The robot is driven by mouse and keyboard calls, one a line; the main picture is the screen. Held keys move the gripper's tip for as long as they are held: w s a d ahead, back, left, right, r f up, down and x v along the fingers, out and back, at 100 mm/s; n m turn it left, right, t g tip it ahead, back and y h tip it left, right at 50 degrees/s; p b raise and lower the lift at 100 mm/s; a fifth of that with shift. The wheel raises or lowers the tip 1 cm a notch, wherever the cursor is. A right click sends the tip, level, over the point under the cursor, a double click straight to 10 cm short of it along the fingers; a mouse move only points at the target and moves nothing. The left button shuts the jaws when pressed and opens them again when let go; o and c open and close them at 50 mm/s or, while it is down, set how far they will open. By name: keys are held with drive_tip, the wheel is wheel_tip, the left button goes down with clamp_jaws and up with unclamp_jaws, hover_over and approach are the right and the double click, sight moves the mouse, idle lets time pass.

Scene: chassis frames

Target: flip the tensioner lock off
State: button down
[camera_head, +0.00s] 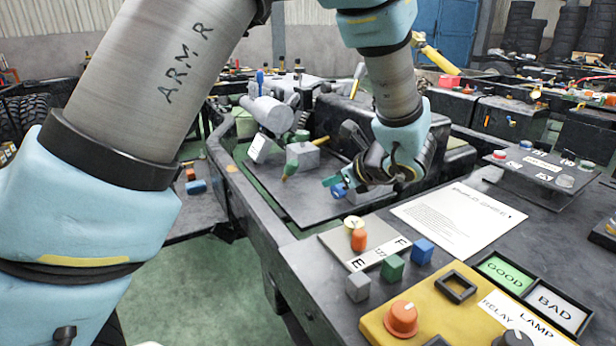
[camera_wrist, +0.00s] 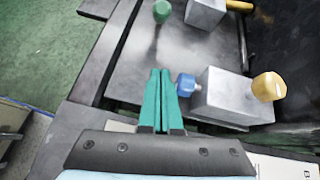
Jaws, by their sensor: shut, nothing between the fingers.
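My gripper (camera_head: 329,181) is shut and empty, low over the dark chassis plate. In the wrist view its green fingers (camera_wrist: 160,73) lie together just left of a blue knob (camera_wrist: 187,85). The knob sticks out of the left side of a grey block (camera_wrist: 232,97); a yellow knob (camera_wrist: 268,87) is on the block's right side. I cannot tell whether the fingers touch the blue knob. In the head view the blue knob (camera_head: 338,191) shows just below the fingertips, and my wrist hides most of that block. No readable label marks either block as the tensioner lock.
A second grey block (camera_head: 303,156) with a green-tipped lever (camera_head: 290,166) and yellow handle stands farther back. A grey cylinder (camera_head: 268,113) lies beyond it. At the front are a paper sheet (camera_head: 458,218), small cubes and a yellow lamp box (camera_head: 455,318). The plate left of the fingers is clear.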

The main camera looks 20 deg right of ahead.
sight(289, 173)
drive_tip(key=x, duration=0.9)
drive_tip(key=shift+w+a+f, duration=0.1)
drive_tip(key=shift+w+a, duration=0.05)
drive_tip(key=shift+w, duration=0.05)
drive_tip(key=w+r, duration=0.1)
drive_tip(key=w+p, duration=0.1)
drive_tip(key=shift+w+a+r, duration=0.35)
drive_tip(key=shift+a, duration=0.05)
drive_tip(key=shift+w+a+r, duration=0.1)
drive_tip(key=shift+w+r, duration=0.15)
drive_tip(key=shift+w, duration=0.15)
drive_tip(key=shift+r+p, duration=0.15)
drive_tip(key=shift+p, duration=0.3)
drive_tip(key=shift+w+r+g+p, duration=0.15)
drive_tip(key=shift+r+g+p, duration=0.15)
drive_tip(key=shift+p, duration=0.55)
